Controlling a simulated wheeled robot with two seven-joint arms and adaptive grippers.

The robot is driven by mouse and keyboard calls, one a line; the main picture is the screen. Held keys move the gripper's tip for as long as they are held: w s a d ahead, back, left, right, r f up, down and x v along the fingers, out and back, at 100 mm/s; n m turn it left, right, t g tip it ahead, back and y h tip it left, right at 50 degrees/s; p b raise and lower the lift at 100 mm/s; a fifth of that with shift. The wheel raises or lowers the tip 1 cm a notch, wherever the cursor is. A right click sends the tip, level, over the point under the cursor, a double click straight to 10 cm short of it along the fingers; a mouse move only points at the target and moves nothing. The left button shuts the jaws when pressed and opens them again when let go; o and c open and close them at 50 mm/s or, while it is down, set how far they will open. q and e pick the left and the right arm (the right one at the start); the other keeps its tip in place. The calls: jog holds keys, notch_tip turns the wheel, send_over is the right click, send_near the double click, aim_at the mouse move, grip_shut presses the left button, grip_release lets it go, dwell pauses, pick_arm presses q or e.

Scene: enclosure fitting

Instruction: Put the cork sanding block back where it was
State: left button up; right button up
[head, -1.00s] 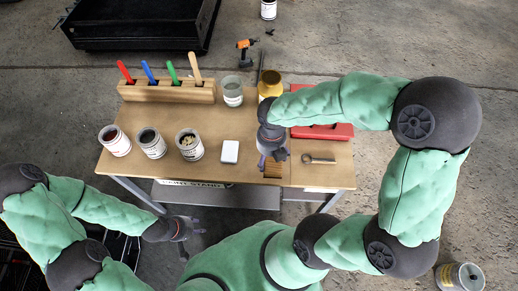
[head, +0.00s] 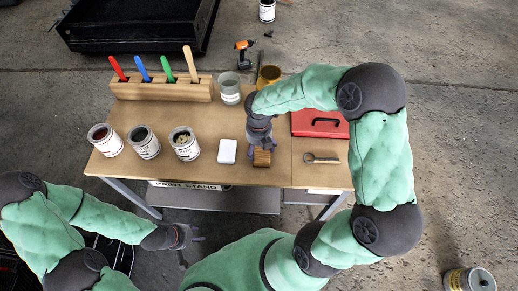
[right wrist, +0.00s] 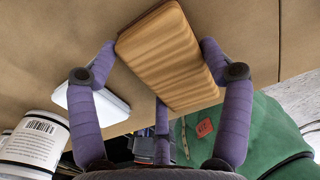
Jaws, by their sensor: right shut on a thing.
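The cork sanding block (head: 262,158) is a brown, striped rectangular block near the front edge of the table. My right gripper (head: 261,149) is over it from above. In the right wrist view the block (right wrist: 172,55) sits between the purple fingers, which are shut on it. I cannot tell whether its underside touches the table. My left gripper (head: 190,236) hangs in front of the table at the lower left, with its fingers spread and nothing between them.
A white block (head: 227,151) lies just left of the cork block. Several open cans stand further left, including one (head: 185,143). A red case (head: 320,124) and a round-headed metal tool (head: 322,158) lie to the right. A wooden holder (head: 162,90) with coloured handles stands at the back.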

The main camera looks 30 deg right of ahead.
aim_at(259, 148)
jog(key=shift+f, duration=0.15)
jog(key=o, duration=1)
jog(key=shift+c, duration=0.2)
notch_tip(259, 148, up, 12)
jog(key=p, duration=0.5)
